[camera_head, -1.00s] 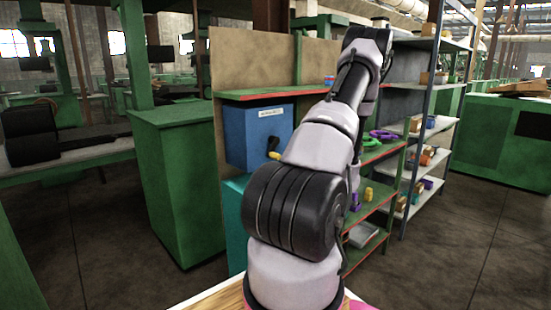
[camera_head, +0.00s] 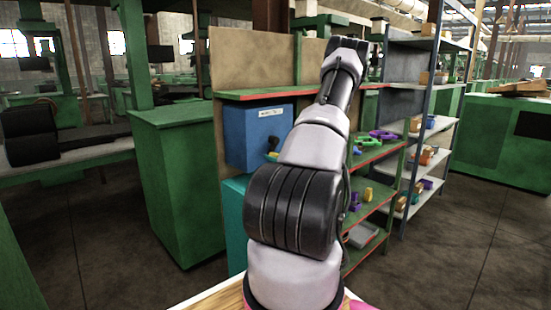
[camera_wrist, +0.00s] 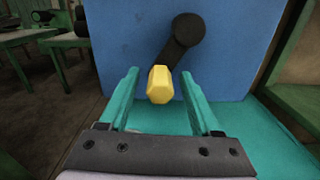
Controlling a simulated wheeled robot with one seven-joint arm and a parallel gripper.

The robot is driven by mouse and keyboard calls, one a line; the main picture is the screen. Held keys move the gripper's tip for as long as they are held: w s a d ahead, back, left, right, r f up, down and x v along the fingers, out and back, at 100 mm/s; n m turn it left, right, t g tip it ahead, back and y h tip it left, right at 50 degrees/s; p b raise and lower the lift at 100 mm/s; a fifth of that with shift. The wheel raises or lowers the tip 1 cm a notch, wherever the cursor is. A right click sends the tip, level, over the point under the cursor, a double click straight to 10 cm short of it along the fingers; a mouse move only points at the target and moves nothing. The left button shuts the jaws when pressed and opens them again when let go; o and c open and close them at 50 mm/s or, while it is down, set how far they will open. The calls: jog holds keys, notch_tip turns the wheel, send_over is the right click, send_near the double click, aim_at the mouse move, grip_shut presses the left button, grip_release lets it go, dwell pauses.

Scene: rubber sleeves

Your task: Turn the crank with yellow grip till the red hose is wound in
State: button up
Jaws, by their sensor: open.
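The crank's yellow grip (camera_wrist: 160,86) is on the end of a short black crank arm (camera_wrist: 187,35) on the face of the blue box (camera_head: 245,135). In the wrist view the crank arm runs from its hub at upper right down left to the grip. My gripper (camera_wrist: 159,74) is open, with one teal finger on each side of the grip and gaps showing between. How deep the fingers reach along the grip is hard to tell. In the head view the crank (camera_head: 272,146) shows small beside my arm, which hides most of my gripper. No red hose is visible.
The blue box stands on a teal base (camera_head: 234,215) beside a green-framed shelf with red edges (camera_head: 372,158) holding small coloured parts. A green cabinet (camera_head: 180,185) stands left of it. The metal rack (camera_head: 432,130) is at right. Open floor lies on both sides.

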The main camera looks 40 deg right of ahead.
jog(key=shift+c, duration=0.3)
grip_shut()
dwell(1.1)
